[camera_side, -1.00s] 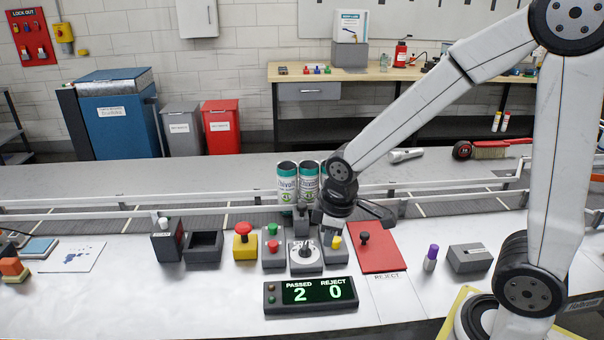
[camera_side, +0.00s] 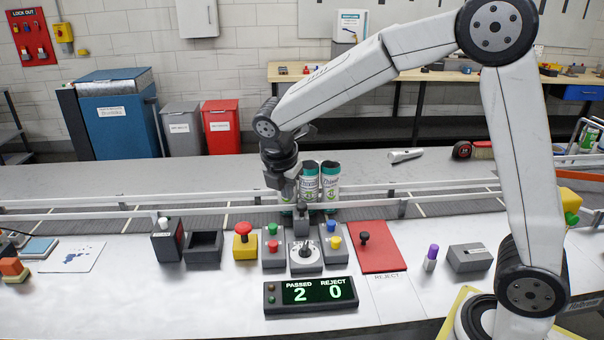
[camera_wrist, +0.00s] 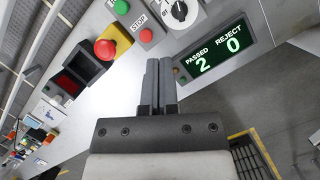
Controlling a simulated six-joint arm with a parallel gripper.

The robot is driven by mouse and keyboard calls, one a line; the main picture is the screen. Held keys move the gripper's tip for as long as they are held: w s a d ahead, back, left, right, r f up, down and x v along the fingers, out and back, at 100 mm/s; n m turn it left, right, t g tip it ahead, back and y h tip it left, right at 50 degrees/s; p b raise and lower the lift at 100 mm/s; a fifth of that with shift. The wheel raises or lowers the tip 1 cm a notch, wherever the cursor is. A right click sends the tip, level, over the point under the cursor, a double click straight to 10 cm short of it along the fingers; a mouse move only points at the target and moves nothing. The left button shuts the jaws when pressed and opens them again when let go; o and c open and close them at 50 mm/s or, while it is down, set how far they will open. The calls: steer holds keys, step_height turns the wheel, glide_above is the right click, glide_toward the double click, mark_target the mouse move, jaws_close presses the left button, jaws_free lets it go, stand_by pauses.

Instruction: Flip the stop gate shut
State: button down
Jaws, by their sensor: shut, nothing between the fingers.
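The stop gate is hard to single out. A grey upright post (camera_side: 301,220) at the near rail, behind the knob box, may be part of it. I cannot tell whether its arm lies across the belt. Cans with green rims, one seen clearly in the middle (camera_side: 309,183) and one at the right (camera_side: 330,180), stand in a row behind the post. My gripper (camera_side: 289,196) is over the conveyor in front of the left can, which it mostly hides. In the wrist view, its fingers (camera_wrist: 159,82) are shut and empty. I cannot tell whether they touch anything.
Along the near side stand a red mushroom button (camera_side: 243,229), a green-and-red button box (camera_side: 272,249), a knob box (camera_side: 305,256) and a blue-and-yellow button box (camera_side: 335,245). The display (camera_side: 310,294) reads PASSED 2, REJECT 0. The belt left of the cans is clear.

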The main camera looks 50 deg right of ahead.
mark_target(301, 205)
steer(key=shift+w+r+n, duration=0.3)
steer(key=shift+w+n, duration=0.15)
steer(key=shift+n, duration=0.15)
steer(key=shift+f, duration=0.15)
steer(key=w+d+f, duration=0.2)
steer(key=d+f, duration=0.4)
steer(key=f, duration=0.3)
steer(key=shift+d+f, duration=0.35)
steer(key=shift+f, duration=0.05)
steer(key=shift+w+d, duration=0.1)
steer(key=shift+w, duration=0.05)
steer(key=shift+w+d, duration=1.05)
steer(key=shift+w, duration=0.05)
